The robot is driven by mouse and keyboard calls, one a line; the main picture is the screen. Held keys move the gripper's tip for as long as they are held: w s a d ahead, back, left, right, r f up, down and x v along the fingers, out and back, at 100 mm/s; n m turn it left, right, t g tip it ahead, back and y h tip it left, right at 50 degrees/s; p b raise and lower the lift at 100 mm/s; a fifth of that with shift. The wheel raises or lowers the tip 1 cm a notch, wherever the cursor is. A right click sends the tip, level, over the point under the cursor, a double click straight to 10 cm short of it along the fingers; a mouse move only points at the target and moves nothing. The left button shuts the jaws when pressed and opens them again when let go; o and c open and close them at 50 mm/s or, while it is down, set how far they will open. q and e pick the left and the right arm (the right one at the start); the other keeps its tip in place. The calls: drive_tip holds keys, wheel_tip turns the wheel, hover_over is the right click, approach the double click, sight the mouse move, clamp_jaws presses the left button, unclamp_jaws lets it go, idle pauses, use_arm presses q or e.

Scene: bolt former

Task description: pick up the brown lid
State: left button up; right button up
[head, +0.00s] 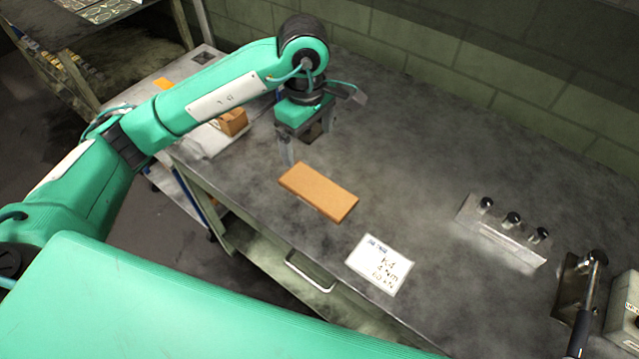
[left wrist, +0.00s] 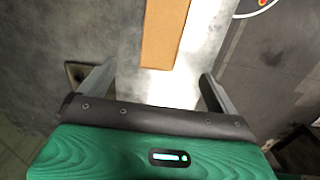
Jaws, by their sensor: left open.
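The brown lid (head: 318,191) is a flat rectangular slab lying on the grey metal table near its front edge. In the left wrist view the lid (left wrist: 170,35) shows at the top middle, ahead of the fingers and roughly in line with the gap between them. My left gripper (head: 303,158) points down just behind and to the left of the lid, with its fingers apart and nothing between them. In the left wrist view the left gripper (left wrist: 160,88) also shows both fingers spread. My right gripper is not in view.
A white paper card (head: 379,265) lies right of the lid near the front edge. A metal block with black knobs (head: 501,236) and a lever device (head: 585,290) stand at the right. A small brown box (head: 232,122) sits left of my gripper. The table's middle is clear.

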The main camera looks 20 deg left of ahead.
use_arm(q)
drive_tip(key=p, duration=0.1)
hover_over(309, 183)
wheel_tip(309, 183, down, 8)
drive_tip(key=shift+f, duration=0.15)
wheel_tip(309, 183, down, 4)
drive_tip(key=shift+s+f+p, duration=0.1)
drive_tip(key=shift+f+p, duration=0.05)
drive_tip(key=shift+p, duration=1)
drive_tip(key=shift+a+f, duration=0.1)
drive_tip(key=shift+f, duration=0.4)
drive_tip(key=c, duration=1)
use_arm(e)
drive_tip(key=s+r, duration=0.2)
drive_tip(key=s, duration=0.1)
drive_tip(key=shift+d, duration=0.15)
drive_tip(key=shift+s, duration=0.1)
